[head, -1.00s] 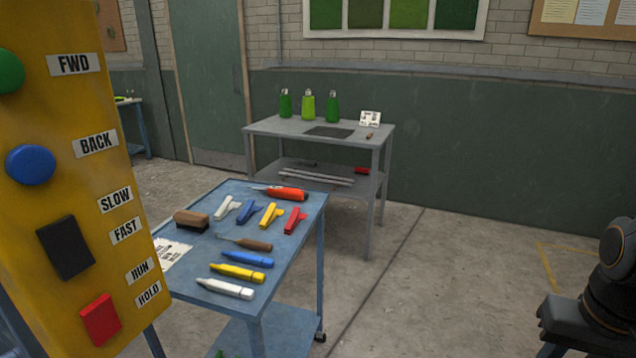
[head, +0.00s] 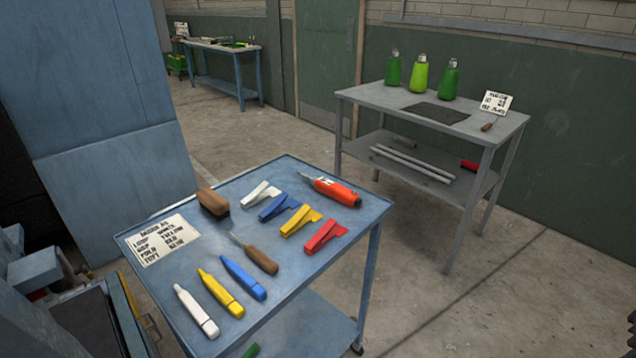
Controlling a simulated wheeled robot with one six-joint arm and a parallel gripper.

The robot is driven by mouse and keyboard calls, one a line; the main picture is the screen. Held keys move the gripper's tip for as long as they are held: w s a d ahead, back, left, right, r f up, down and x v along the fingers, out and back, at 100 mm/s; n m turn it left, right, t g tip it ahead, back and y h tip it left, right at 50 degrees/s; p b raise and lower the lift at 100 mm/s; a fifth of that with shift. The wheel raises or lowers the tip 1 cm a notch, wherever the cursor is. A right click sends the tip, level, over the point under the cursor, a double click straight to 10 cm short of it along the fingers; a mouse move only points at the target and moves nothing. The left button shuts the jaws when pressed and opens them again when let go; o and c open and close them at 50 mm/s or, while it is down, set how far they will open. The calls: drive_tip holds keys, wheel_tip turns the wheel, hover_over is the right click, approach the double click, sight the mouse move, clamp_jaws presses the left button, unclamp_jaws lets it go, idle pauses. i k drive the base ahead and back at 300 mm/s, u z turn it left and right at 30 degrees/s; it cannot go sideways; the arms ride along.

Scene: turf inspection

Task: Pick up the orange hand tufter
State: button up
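The orange hand tufter (head: 337,191) lies on the blue cart's top (head: 325,255), near its far right corner. It has a thick orange-red body with a pale label and a thin metal tip pointing to the upper left. It lies just beyond the clips and nothing covers it.
White, blue, yellow and red clips (head: 325,236), a brush (head: 213,202), a wooden-handled tool (head: 260,259), white, yellow and blue markers (head: 243,277) and a printed card (head: 162,239) share the cart. A grey table (head: 372,96) with green bottles stands behind. Floor is clear at right.

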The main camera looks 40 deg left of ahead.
sight(347, 196)
drive_tip(key=u, duration=0.75)
drive_tip(key=i, duration=0.8)
drive_tip(key=u, duration=1)
drive_tip(key=i, duration=0.25)
drive_tip(key=u, duration=0.25)
